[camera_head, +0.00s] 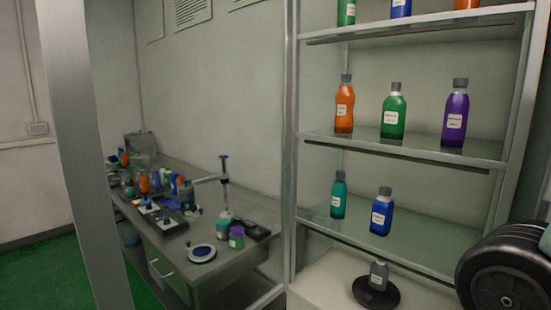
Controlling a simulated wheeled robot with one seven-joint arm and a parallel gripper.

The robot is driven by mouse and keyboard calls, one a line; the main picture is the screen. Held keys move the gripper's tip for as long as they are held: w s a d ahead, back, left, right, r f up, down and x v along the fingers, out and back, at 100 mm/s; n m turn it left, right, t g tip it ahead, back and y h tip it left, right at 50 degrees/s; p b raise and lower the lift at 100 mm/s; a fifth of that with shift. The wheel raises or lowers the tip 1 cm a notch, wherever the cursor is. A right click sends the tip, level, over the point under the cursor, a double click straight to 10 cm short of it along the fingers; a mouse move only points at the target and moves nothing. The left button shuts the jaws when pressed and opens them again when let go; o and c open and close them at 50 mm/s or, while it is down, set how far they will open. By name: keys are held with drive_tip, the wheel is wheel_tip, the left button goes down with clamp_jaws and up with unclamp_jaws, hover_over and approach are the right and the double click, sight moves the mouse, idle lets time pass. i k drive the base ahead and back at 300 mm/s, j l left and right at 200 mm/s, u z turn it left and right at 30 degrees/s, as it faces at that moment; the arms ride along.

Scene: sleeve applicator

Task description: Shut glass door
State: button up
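A tall metal upright (82,150) stands at the left, close to me. It looks like the outer edge of the glass door, which appears to stand open to the left of the shelf unit. The pane is clear, and the desk shows through the space between this upright and the cabinet post (290,150). A short piece of low rail (266,299) shows near the foot of that post. No door handle can be made out. The front of the shelves (400,148) looks uncovered. My gripper is not in view.
Bottles stand on the shelves, including an orange one (344,108), a green one (393,115) and a purple one (455,118). A grey bottle (378,276) is on a black disc below. A cluttered desk (210,270) stands behind the door. Dark rounded machinery, probably mine, fills the lower right.

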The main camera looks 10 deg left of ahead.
sight(63, 36)
drive_tip(key=j+z, duration=0.8)
drive_tip(key=k+j+z, duration=0.1)
drive_tip(key=j+z, duration=0.15)
drive_tip(key=z, duration=0.15)
drive_tip(key=k+j, duration=0.15)
drive_tip(key=j, duration=0.25)
drive_tip(key=k+j, duration=0.1)
drive_tip(key=j, duration=0.3)
drive_tip(key=k+j, duration=0.15)
drive_tip(key=j, duration=0.25)
drive_tip(key=k+j, duration=0.15)
drive_tip(key=j, duration=0.25)
drive_tip(key=k+j, duration=0.1)
drive_tip(key=j, duration=0.3)
drive_tip(key=k+j, duration=0.15)
drive_tip(key=j, duration=0.25)
drive_tip(key=k+j, duration=0.1)
drive_tip(key=j, duration=0.35)
drive_tip(key=k+j, duration=0.15)
drive_tip(key=j, duration=0.25)
drive_tip(key=k+j, duration=0.1)
drive_tip(key=k, duration=0.15)
